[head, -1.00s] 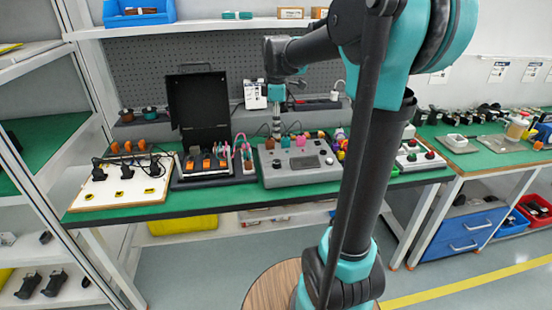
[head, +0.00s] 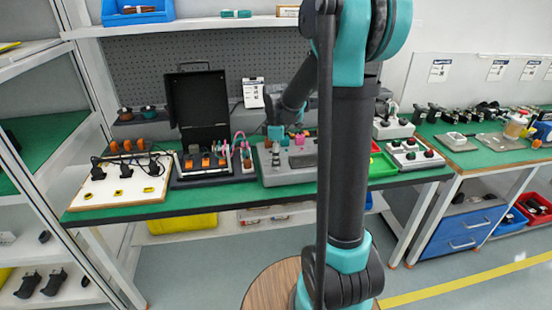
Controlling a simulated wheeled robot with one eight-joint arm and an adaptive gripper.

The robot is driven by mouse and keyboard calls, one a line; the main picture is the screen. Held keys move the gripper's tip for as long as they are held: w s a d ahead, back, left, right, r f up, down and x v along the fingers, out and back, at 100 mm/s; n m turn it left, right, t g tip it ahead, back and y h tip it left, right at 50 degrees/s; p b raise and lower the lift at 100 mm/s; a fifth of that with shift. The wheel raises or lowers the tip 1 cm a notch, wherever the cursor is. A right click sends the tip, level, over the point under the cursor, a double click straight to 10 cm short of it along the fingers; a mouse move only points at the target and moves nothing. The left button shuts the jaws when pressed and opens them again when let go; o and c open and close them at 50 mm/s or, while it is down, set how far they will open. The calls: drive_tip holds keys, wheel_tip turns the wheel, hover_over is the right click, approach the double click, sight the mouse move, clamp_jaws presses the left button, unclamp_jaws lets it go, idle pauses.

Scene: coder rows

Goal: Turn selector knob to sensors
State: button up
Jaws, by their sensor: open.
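A grey control box (head: 285,176) sits on the green bench top, with a dark panel (head: 303,161) and small knobs on its sloping face. I cannot tell which small part is the selector knob, and no "sensors" label can be read. My gripper (head: 275,159) points down over the left part of the box. It is open and small in this view. I cannot tell whether its fingertips touch the box or stand around a knob. My arm hides the right end of the box.
An open black case (head: 199,100) and a white board (head: 119,184) with black plugs stand left of the box. A white panel with buttons (head: 413,154) and a green tray (head: 380,166) are to the right. A pegboard (head: 140,70) rises behind.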

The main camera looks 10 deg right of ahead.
drive_tip(key=shift+c, duration=0.6)
clamp_jaws()
